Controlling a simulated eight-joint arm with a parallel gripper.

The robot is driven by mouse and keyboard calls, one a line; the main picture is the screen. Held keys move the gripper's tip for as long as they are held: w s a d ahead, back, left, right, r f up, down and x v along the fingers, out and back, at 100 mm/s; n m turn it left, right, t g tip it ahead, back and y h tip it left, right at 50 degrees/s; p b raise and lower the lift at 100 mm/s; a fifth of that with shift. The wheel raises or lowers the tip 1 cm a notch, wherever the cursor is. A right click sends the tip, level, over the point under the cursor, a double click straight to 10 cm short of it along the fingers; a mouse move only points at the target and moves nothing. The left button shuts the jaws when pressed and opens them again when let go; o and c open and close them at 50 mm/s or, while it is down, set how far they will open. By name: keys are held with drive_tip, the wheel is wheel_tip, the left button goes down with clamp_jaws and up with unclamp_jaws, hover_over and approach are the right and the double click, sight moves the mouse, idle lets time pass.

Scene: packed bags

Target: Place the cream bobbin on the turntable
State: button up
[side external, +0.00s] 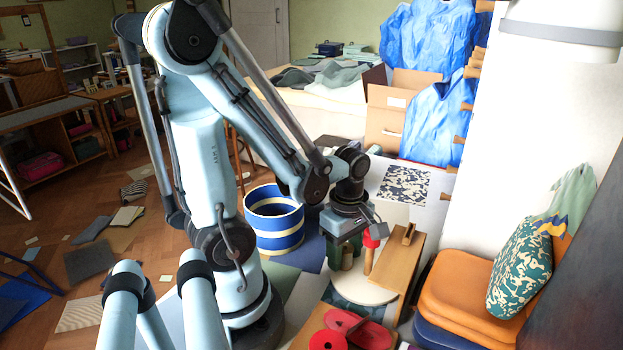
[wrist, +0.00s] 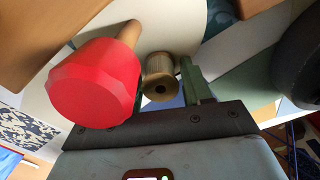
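The cream bobbin (wrist: 160,78) is a small ribbed spool with a dark centre hole, between my gripper's green fingers in the wrist view. In the side view the bobbin (side external: 347,259) shows below my gripper (side external: 346,250). The fingers appear closed on its sides; the left finger is partly hidden by a red head in the wrist view. The turntable appears to be the round white disc (side external: 378,293) under the gripper. The bobbin overlaps this disc in the side view; I cannot tell whether its base touches it.
A red-headed wooden-handled piece (wrist: 92,85) stands close beside the bobbin. Red round pieces (side external: 328,340) lie in front. A blue-striped drum (side external: 273,222) is behind left; orange cushions (side external: 460,290) are at right.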

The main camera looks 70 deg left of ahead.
sight(348, 248)
drive_tip(key=shift+o, duration=1)
wheel_tip(348, 248, up, 12)
drive_tip(key=shift+r, duration=0.2)
idle(0.4)
drive_tip(key=w+d+m+t, duration=0.2)
drive_tip(key=m, duration=0.4)
drive_tip(key=w+d+m+t, duration=0.2)
drive_tip(key=m, duration=0.5)
drive_tip(key=w+d+f+m+t, duration=0.1)
drive_tip(key=w+m+t, duration=0.1)
drive_tip(key=m, duration=0.4)
drive_tip(key=shift+w+d+t, duration=0.3)
drive_tip(key=shift+w+d, duration=0.1)
drive_tip(key=shift+w, duration=0.1)
drive_tip(key=m, duration=0.1)
drive_tip(key=d+m, duration=0.1)
drive_tip(key=m, duration=0.1)
drive_tip(key=shift+d+r+m+t, duration=0.1)
drive_tip(key=shift+d+m+t, duration=0.1)
drive_tip(key=shift+m+t, duration=0.1)
